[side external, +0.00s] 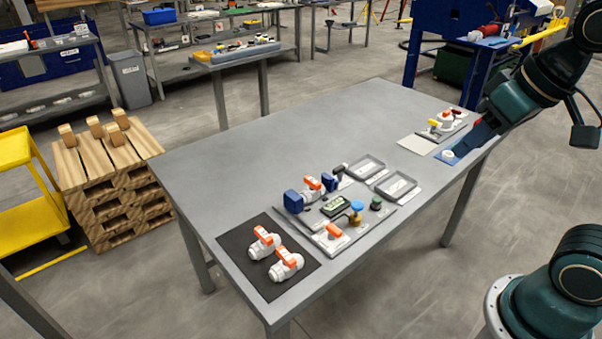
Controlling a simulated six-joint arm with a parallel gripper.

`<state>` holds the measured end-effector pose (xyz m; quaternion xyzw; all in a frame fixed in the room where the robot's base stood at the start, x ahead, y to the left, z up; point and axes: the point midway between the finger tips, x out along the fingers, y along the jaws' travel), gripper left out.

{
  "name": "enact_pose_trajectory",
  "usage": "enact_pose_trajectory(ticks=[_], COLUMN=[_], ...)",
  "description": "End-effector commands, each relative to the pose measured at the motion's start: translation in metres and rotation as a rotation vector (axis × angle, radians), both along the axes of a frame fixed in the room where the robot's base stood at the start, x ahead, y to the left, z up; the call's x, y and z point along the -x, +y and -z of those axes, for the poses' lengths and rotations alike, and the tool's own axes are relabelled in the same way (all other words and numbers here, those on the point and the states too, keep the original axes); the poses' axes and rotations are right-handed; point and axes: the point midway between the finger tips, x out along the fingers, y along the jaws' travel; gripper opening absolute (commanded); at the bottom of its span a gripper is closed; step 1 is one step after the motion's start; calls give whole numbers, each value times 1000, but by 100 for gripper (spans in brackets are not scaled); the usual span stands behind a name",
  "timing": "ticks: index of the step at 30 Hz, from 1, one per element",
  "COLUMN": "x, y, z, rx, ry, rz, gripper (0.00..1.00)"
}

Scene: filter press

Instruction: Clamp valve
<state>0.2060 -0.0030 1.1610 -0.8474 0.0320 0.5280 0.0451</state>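Two white valves with orange handles, one (263,244) behind the other (286,266), lie on a black mat (233,248) at the table's near left. Another orange-handled white valve (311,190) sits between a large blue block (293,201) and a smaller blue block (329,182), seemingly a clamp, on a grey board (315,243). A further orange handle (334,231) lies at the board's front. My gripper (463,151) is low over the table's right end, near a blue piece with a white round part (448,156). Its fingers are too small and dark to read.
The board also carries a brass fitting with a blue knob (356,210) and a dark display box (336,206). Two grey trays (365,167) (396,184) lie behind it. A small fixture (443,122) stands near my arm. The table's (250,150) back left is clear.

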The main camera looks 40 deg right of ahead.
Motion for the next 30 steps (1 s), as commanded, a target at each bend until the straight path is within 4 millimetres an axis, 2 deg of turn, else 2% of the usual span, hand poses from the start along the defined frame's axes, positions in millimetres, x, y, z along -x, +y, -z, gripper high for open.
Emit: enact_pose_trajectory(ticks=[8, 15, 23, 30], x=[-55, -106, -163, -214], y=[-8, -18, -32, -47], z=[-19, -25, -20, -3], rx=[-72, -131, -186, -230], ry=[64, 115, 168, 215], rz=[186, 353, 538, 712], gripper=[38, 38, 38, 38])
